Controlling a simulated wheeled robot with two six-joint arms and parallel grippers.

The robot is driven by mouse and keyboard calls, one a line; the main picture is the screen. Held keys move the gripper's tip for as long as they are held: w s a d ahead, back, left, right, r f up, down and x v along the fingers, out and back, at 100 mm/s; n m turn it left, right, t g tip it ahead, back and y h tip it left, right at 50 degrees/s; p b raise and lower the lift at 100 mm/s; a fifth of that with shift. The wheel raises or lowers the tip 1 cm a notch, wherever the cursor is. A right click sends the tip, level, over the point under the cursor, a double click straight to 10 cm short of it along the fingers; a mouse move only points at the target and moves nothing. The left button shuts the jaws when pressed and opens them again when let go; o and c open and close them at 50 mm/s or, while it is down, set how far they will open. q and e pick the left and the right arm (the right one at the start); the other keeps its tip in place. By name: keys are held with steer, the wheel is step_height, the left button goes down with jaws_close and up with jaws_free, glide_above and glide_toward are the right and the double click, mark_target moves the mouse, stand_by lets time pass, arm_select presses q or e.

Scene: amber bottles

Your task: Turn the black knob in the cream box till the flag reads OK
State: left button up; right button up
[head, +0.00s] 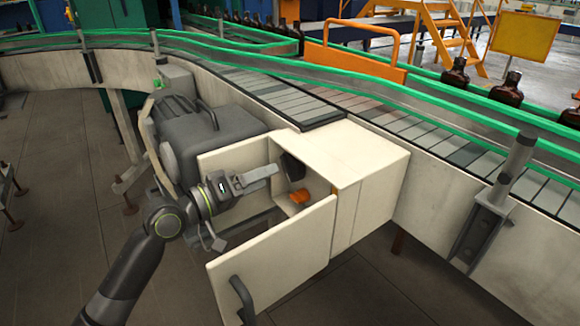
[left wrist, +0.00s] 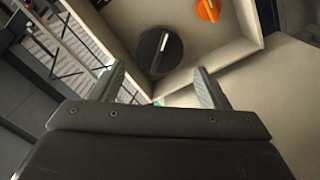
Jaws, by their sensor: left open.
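The cream box (head: 372,160) stands beside the conveyor with its door (head: 275,255) swung open toward me. Inside it, the black knob (head: 293,166) sits on the inner panel; in the left wrist view the black knob (left wrist: 159,50) is round with a pale bar across it. An orange knob (head: 299,196) is on the same panel, and it also shows in the left wrist view (left wrist: 208,10). My left gripper (head: 272,172) is at the box opening, close to the black knob. Its fingers (left wrist: 165,88) are apart with nothing between them. I cannot make out a flag. My right gripper is not in view.
The door's dark handle (head: 242,300) sticks out at the lower front. A grey motor housing (head: 205,135) stands left of the box. The conveyor (head: 330,95) with green rails runs behind, with brown bottles (head: 507,90) on it. Floor is open at front left.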

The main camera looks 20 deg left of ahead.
mark_target(285, 169)
arm_select(q)
steer(key=x, duration=0.6)
steer(key=shift+w+d, duration=0.5)
steer(key=shift+w, duration=0.25)
steer(key=c, duration=0.7)
